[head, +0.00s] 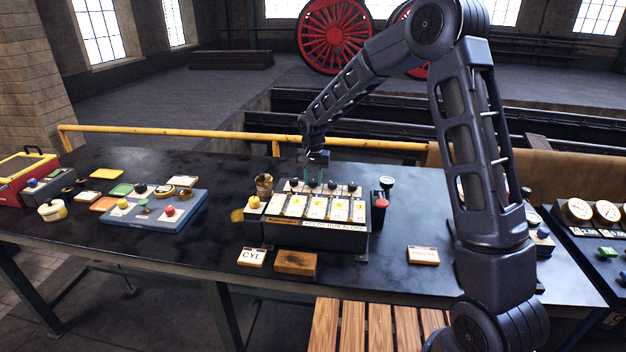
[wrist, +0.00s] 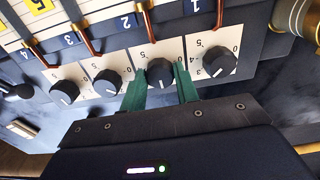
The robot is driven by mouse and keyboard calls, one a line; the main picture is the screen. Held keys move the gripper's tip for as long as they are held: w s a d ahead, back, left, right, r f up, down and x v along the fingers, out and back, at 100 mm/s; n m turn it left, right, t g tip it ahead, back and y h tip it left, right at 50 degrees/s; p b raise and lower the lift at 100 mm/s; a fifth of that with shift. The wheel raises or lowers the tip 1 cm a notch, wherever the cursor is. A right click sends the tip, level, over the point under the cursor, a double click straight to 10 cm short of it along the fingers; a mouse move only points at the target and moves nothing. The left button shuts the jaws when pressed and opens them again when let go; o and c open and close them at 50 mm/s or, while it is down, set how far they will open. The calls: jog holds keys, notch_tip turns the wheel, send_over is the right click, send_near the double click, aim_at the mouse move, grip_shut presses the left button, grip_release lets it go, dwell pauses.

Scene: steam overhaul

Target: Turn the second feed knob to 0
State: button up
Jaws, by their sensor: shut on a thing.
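The feed knobs are a row of black round knobs on white dial plates along the far edge of the feeder box (head: 318,232). The second feed knob (wrist: 160,72) is second from the right in the wrist view. In the head view it is second from left and partly hidden by my gripper (head: 315,172). My gripper's green fingers (wrist: 160,88) are shut on this knob, one on each side. Its white pointer mark faces toward the bottom of the wrist view. Its dial shows small figures, partly covered. The first knob (wrist: 220,62) and third knob (wrist: 108,83) stand free beside the fingers.
A brass cylinder (head: 264,184) stands left of the knob row. A red-topped black post (head: 384,209) stands right of the box. A blue panel (head: 155,217) with coloured knobs lies further left. A yellow rail (head: 200,134) runs behind the dark table.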

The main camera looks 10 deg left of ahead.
aim_at(313, 181)
jog(key=n, duration=0.4)
jog(key=shift+n, duration=0.3)
jog(key=n, duration=1.4)
jog(key=shift+n, duration=0.4)
jog(key=o, duration=1)
jog(key=shift+c, duration=0.2)
notch_tip(313, 181, up, 11)
